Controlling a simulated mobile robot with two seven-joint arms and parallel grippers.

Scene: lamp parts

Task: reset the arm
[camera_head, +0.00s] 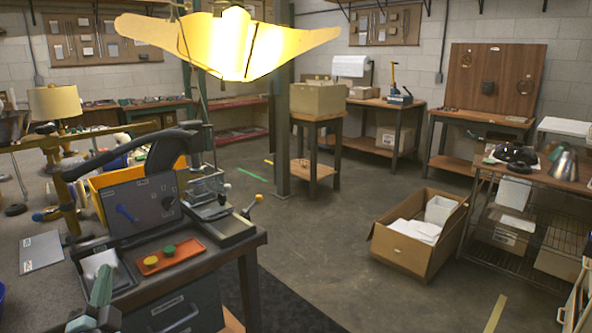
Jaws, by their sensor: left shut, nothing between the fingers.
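My right gripper is not in view. A glowing yellow lampshade (225,45) hangs at the top of the view. A second, cream lampshade (55,102) stands on the bench at the left.
An orange tray (168,258) with a yellow and a green knob lies on the bench. An open cardboard box (415,250) sits on the floor beside a wire shelf (515,250). The middle floor is clear.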

